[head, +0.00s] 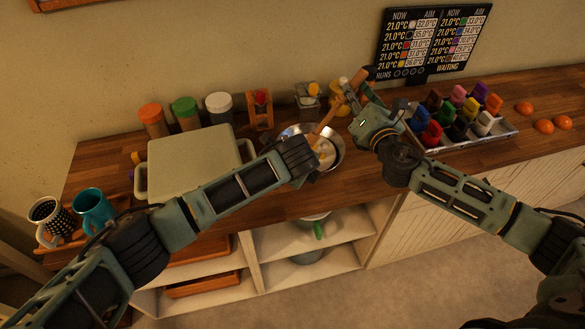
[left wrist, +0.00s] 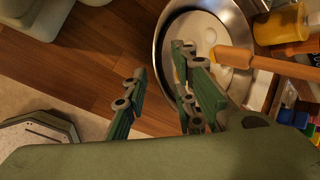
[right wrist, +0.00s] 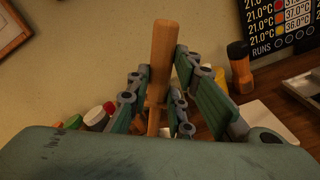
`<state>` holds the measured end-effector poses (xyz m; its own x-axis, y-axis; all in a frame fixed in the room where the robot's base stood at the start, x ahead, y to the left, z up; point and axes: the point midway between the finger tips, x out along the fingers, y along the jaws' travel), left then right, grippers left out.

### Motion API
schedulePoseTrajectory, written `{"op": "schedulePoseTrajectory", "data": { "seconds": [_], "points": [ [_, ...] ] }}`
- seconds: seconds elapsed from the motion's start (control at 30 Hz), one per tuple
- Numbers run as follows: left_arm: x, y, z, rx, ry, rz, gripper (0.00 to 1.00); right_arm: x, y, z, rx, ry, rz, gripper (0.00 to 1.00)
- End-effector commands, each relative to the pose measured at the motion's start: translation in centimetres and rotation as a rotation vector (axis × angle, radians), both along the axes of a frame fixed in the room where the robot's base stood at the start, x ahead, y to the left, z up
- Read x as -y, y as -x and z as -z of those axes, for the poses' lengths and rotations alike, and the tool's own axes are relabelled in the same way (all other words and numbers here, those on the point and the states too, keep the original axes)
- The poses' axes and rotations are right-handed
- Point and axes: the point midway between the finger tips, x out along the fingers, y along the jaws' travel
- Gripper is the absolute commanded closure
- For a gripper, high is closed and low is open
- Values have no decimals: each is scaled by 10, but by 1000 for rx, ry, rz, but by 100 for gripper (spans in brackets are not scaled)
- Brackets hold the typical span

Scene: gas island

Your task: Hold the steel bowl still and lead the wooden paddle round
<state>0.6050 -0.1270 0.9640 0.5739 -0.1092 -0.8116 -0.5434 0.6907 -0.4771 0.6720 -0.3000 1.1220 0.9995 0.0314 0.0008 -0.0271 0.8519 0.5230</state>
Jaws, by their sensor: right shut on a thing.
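The steel bowl (head: 341,150) stands on the wooden counter and holds something pale. In the left wrist view, the bowl (left wrist: 164,60) fills the upper right. My left gripper (head: 314,172) is at the bowl's near side. Its fingers (left wrist: 160,75) are spread, one outside the rim and the others over the inside, with a gap around the wall. My right gripper (head: 350,97) is shut on the upper handle of the wooden paddle (head: 326,120), which slants down into the bowl. The paddle handle (right wrist: 164,50) stands between the right fingers. The left arm partly hides the bowl.
A pale lidded box (head: 190,150) stands left of the bowl, with several capped jars (head: 185,110) behind. A tray (head: 500,133) of coloured bottles is at the right, near orange domes (head: 544,125). Mugs (head: 93,208) stand far left. A display board (head: 430,45) is at the back.

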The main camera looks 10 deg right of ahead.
Motion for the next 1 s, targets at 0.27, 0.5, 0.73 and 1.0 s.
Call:
{"op": "schedulePoseTrajectory", "data": {
  "seconds": [0.27, 0.5, 0.73, 1.0],
  "points": [
    [4, -21, 31, -1, 0, -1, 75, 0, 0, 0, 0, 0, 0, 100],
    [6, -30, 43, -1, 1, 0, 75, 0, 0, 0, 0, 0, 0, 100],
    [6, -31, 45, 0, 2, 0, 75, 0, 0, 0, 0, 0, 0, 100],
    [6, -31, 45, 0, 2, 0, 87, 0, 0, 0, 1, 0, 1, 100]
  ]
}}
